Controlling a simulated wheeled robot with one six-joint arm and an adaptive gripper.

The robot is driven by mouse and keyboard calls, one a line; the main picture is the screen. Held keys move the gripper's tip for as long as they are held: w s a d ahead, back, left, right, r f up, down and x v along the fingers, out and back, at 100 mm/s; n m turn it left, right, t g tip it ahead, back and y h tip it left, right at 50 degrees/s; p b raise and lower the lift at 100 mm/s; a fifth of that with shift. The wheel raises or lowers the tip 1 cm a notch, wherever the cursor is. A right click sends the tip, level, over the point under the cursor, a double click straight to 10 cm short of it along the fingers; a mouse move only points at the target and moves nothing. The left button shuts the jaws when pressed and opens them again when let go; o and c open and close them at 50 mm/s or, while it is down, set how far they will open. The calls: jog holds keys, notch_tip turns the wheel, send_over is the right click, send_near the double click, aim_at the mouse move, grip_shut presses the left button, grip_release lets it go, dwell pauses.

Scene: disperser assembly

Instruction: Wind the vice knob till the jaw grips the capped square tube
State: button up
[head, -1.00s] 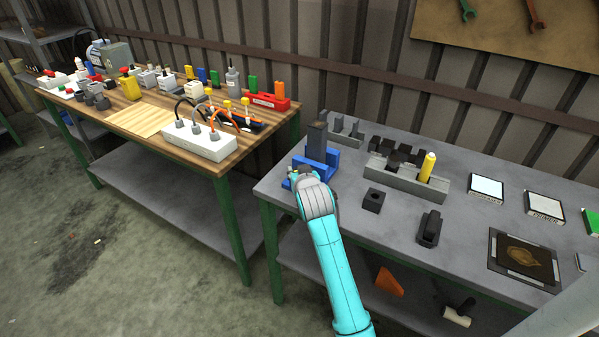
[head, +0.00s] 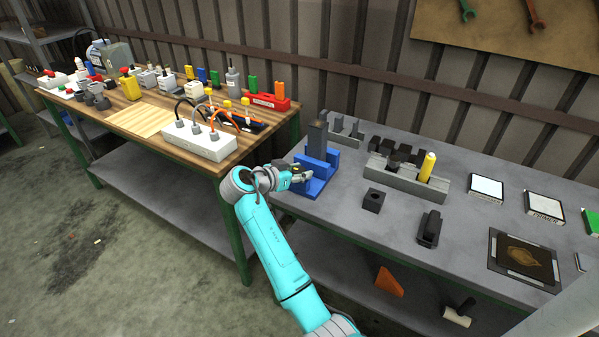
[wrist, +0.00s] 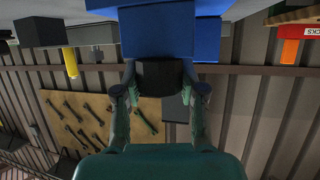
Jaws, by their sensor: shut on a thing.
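The blue vice (head: 322,170) sits at the left end of the grey metal bench. The dark square tube (head: 317,138) stands upright in it; I cannot tell from here whether the jaw touches it. My gripper (head: 303,174) is at the left side of the vice, reaching in from the left. In the wrist view the blue vice (wrist: 170,40) fills the top middle. The dark vice knob (wrist: 162,76) lies between my two fingers (wrist: 160,92), and they are shut on it. The cap on the tube is not clear.
On the grey bench, a grey holder (head: 400,180) with a yellow cylinder (head: 427,166) stands right of the vice. A dark block (head: 373,200) and a dark clamp-like part (head: 429,228) lie nearer the front. A wooden bench with a power strip (head: 200,142) is to the left.

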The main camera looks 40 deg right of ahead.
jog(key=shift+m+g, duration=1.5)
jog(key=shift+g, duration=0.4)
jog(key=shift+f, duration=0.15)
jog(key=o, duration=0.9)
jog(key=v, duration=1.2)
jog(key=shift+w+d+r, duration=0.1)
jog(key=shift+w+r, duration=0.05)
jog(key=shift+r, duration=0.05)
